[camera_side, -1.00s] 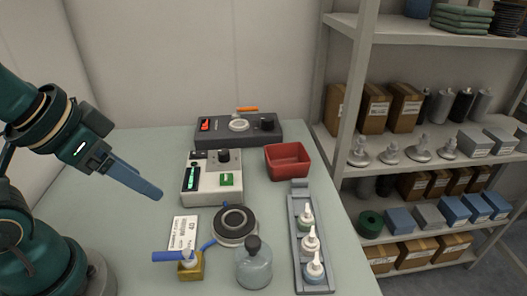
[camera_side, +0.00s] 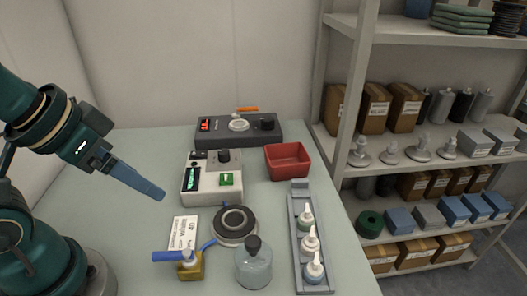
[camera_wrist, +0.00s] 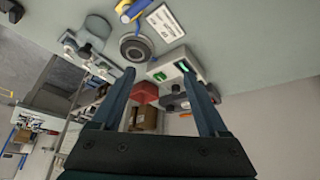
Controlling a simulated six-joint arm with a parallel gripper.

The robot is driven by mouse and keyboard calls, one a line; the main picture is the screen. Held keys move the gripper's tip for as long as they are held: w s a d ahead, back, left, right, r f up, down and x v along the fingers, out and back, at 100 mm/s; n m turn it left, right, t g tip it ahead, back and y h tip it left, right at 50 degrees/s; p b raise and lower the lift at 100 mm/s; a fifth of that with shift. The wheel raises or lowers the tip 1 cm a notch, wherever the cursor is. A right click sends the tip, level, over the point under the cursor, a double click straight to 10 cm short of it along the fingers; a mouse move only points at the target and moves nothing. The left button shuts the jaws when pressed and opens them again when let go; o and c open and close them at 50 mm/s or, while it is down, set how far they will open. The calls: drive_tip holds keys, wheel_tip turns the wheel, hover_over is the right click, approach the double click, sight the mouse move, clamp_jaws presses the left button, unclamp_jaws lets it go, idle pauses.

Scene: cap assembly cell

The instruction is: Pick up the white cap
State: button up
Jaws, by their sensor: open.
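My gripper (camera_side: 158,194) hangs over the left part of the table in the side view, apart from every object. In the wrist view its two fingers (camera_wrist: 158,78) are spread with nothing between them. A round white piece (camera_side: 238,124) sits on the dark grey box at the back. White nozzle tops (camera_side: 306,211) sit on several small bottles in the grey tray (camera_side: 299,187) at the right. I cannot tell which of these white parts is the white cap.
A white control box (camera_side: 212,185), red bin (camera_side: 288,161), dark grey box (camera_side: 207,134), round black-topped device (camera_side: 234,222), dark-topped bottle (camera_side: 254,267), label card (camera_side: 183,232) and brass block with blue handle (camera_side: 190,270) stand on the table. Shelves (camera_side: 343,80) rise at right.

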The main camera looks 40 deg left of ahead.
drive_tip(key=w+r+n+t, duration=0.1)
drive_tip(key=w+r+n, duration=0.25)
drive_tip(key=w, duration=0.25)
drive_tip(key=m+g, duration=0.2)
drive_tip(key=m, duration=0.1)
hover_over(311, 239)
drive_tip(key=s, duration=0.2)
wheel_tip(311, 239, down, 13)
drive_tip(key=shift+w+r, duration=0.15)
drive_tip(key=shift+d+f, duration=0.1)
drive_tip(key=shift+f, duration=0.15)
drive_tip(key=shift+x, duration=2.3)
drive_tip(key=c, duration=1)
